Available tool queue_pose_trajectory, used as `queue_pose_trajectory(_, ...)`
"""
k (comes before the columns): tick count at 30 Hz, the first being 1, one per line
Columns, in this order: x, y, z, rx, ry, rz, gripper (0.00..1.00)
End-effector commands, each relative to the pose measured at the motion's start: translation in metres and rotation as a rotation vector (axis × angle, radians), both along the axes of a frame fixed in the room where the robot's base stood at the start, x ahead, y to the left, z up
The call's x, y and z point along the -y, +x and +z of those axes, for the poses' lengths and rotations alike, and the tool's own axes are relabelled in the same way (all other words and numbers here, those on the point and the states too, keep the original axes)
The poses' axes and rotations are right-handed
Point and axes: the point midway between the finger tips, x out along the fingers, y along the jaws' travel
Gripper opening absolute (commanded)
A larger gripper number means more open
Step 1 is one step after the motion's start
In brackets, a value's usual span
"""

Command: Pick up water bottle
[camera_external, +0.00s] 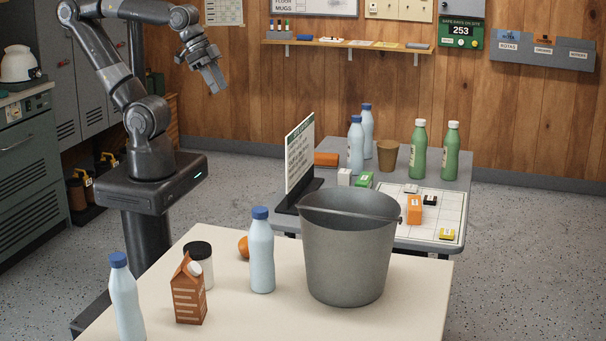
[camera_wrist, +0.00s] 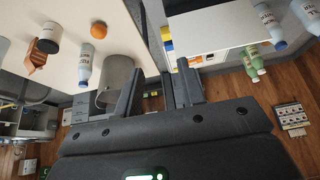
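Light blue water bottles with blue caps stand upright in two places. On the front table are one bottle (camera_external: 261,255) near the bucket and another (camera_external: 127,302) at the front left. Two more, a nearer one (camera_external: 355,148) and a farther one (camera_external: 367,133), stand on the back table. The wrist view shows the bottle (camera_wrist: 84,68) beside the bucket and a back-table bottle (camera_wrist: 268,22). My gripper (camera_external: 216,82) is raised at the upper left in the external view, well away from every bottle. Its fingers (camera_wrist: 158,88) are apart with nothing between them.
A grey bucket (camera_external: 347,254), brown carton (camera_external: 189,291), dark-lidded jar (camera_external: 199,262) and orange (camera_external: 244,246) share the front table. The back table holds green bottles (camera_external: 418,151), a brown cup (camera_external: 388,157), a standing sign (camera_external: 299,155) and small boxes. Air around my gripper is clear.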

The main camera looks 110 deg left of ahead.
Motion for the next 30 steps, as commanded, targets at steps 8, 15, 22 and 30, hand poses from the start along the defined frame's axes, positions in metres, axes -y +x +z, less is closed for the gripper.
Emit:
queue_pose_trajectory(8,0.000,0.000,0.000,0.000,0.000,0.000,0.56)
queue_pose_trajectory(15,0.001,0.002,-0.001,0.003,-0.001,-0.003,0.56)
queue_pose_trajectory(22,0.020,0.053,-0.014,0.086,-0.021,-0.058,0.56)
queue_pose_trajectory(30,0.072,0.139,-0.044,0.272,-0.070,-0.151,0.56)
